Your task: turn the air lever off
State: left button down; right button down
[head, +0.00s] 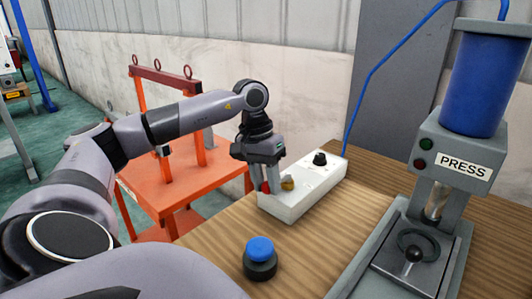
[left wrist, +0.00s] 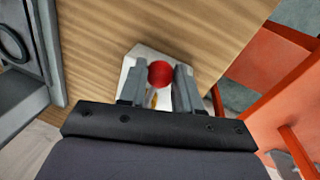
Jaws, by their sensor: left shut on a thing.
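The air lever shows as a red ball knob (left wrist: 160,73) in the left wrist view, with a bit of brass below it. It sits at the near end of a white box (head: 312,195), which lies on the wooden bench. My left gripper (head: 267,186) points down at that end of the box. Its fingers (left wrist: 160,82) are shut on the lever, one on each side of the red knob. In the head view the fingers mostly hide the knob, and a brass fitting (head: 287,183) shows just right of them. My right gripper is not in view.
A black knob (head: 320,158) stands on the box's far end. A blue button on a black base (head: 260,260) is in front. A press with a blue cylinder (head: 486,80) stands at right. An orange frame (head: 165,172) stands left of the bench (head: 222,235).

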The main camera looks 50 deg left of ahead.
pick_arm(q)
jog(key=shift+a+r, duration=0.1)
jog(key=c, duration=0.8)
grip_release()
jog(key=r, duration=0.4)
jog(key=a+r, duration=0.1)
jog(key=r, duration=0.2)
jog(key=shift+s+a+p, duration=0.1)
jog(key=shift+s+p, duration=0.15)
jog(key=shift+p, duration=0.05)
